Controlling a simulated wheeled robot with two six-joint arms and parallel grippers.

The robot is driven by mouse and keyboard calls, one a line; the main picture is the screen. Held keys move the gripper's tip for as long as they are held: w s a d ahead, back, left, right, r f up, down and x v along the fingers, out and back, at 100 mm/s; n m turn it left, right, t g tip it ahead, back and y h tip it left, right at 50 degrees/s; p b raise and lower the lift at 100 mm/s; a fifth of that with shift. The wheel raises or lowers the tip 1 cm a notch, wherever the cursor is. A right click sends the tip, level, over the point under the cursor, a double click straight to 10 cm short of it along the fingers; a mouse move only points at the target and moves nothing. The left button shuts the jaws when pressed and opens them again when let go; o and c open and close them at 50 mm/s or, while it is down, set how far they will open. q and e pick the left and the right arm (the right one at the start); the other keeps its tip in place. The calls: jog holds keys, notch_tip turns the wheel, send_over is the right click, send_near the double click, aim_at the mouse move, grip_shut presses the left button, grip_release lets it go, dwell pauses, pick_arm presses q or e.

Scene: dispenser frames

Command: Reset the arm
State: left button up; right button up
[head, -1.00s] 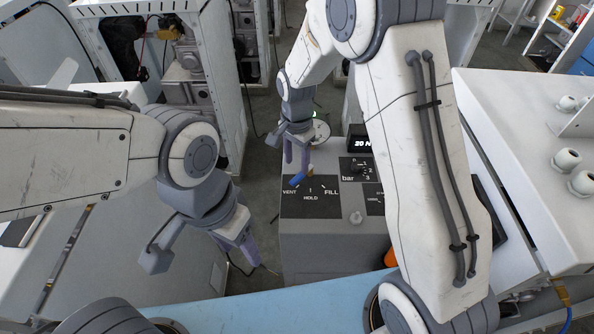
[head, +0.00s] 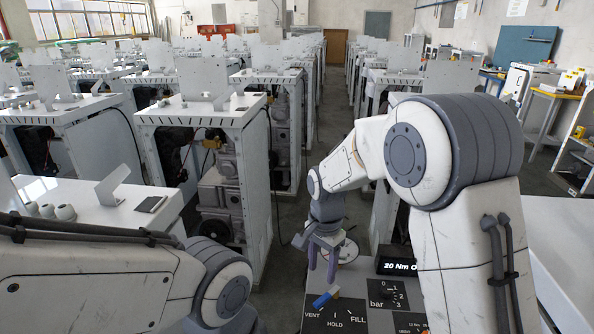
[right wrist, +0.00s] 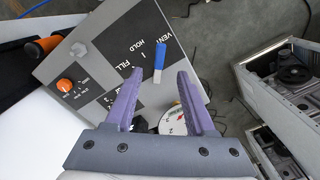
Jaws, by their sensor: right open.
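My right gripper (head: 322,272) is open and empty above the dispenser's grey top panel. The blue-handled lever (head: 325,298) is just below its fingertips in the head view, beside the VENT, HOLD and FILL labels. In the right wrist view the open purple fingers (right wrist: 160,71) point at the panel, and the blue lever (right wrist: 159,60) appears between their tips. I see no grip on it, and the exact height gap is unclear. My left arm shows at the lower left of the head view; its gripper is out of view.
The panel carries a dial marked bar (head: 388,293) and a lit "20 Nm" display (head: 398,267). A round gauge (head: 348,250) sits behind the gripper. An orange knob (right wrist: 66,86) shows in the wrist view. Rows of white cabinets (head: 205,112) stand beyond, with an aisle between.

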jog(key=s+a+r+n, duration=0.2)
jog(key=s+n, duration=0.6)
jog(key=s, duration=0.5)
jog(key=s+a+r+n+y, duration=0.1)
jog(key=s+r+n, duration=0.3)
jog(key=s+n, duration=0.5)
jog(key=s, duration=0.4)
jog(key=shift+s+a, duration=0.3)
jog(key=shift+a, duration=0.05)
